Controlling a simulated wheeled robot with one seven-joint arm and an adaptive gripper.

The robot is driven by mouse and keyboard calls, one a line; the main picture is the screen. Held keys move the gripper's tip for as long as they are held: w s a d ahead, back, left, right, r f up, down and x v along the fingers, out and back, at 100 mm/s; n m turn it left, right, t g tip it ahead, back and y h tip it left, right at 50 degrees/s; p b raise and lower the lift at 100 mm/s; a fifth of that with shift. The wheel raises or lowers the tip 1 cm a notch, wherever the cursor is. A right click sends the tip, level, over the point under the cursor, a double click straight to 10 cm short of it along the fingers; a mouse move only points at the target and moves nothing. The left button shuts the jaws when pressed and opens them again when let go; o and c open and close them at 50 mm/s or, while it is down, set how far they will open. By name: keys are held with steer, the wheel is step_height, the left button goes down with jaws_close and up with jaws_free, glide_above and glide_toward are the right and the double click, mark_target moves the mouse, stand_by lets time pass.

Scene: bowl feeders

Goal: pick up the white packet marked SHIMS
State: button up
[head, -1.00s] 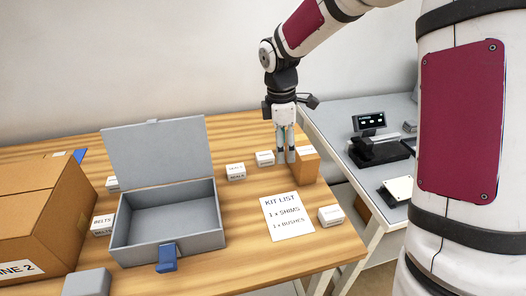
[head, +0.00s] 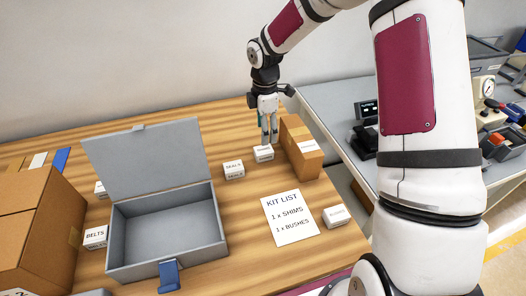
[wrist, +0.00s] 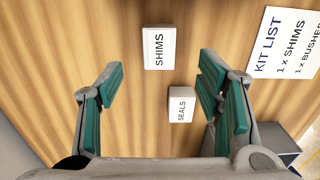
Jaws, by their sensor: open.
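The white packet marked SHIMS (wrist: 159,48) lies flat on the wooden table, its label readable in the wrist view. In the head view the same small white packet (head: 264,154) lies beneath my fingertips, left of a tall brown carton. My gripper (wrist: 160,76) is open and empty, with its green-padded fingers spread wide. In the wrist view the SHIMS packet shows between and just beyond the fingertips. In the head view my gripper (head: 269,142) points down over the packet; the exact height gap is hard to tell.
A packet marked SEALS (wrist: 181,105) lies close to SHIMS, also seen in the head view (head: 234,170). The tall brown carton (head: 301,148) stands right beside SHIMS. An open grey box (head: 120,255), a kit list sheet (head: 290,218) and another white packet (head: 335,216) lie nearer.

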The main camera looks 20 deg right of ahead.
mark_target(264, 149)
step_height(264, 149, down, 10)
steer(key=shift+a+r+p, duration=0.1)
steer(key=shift+r+p, duration=0.1)
steer(key=shift+p, duration=0.1)
steer(key=shift+c, duration=0.6)
steer(key=c, duration=1.3)
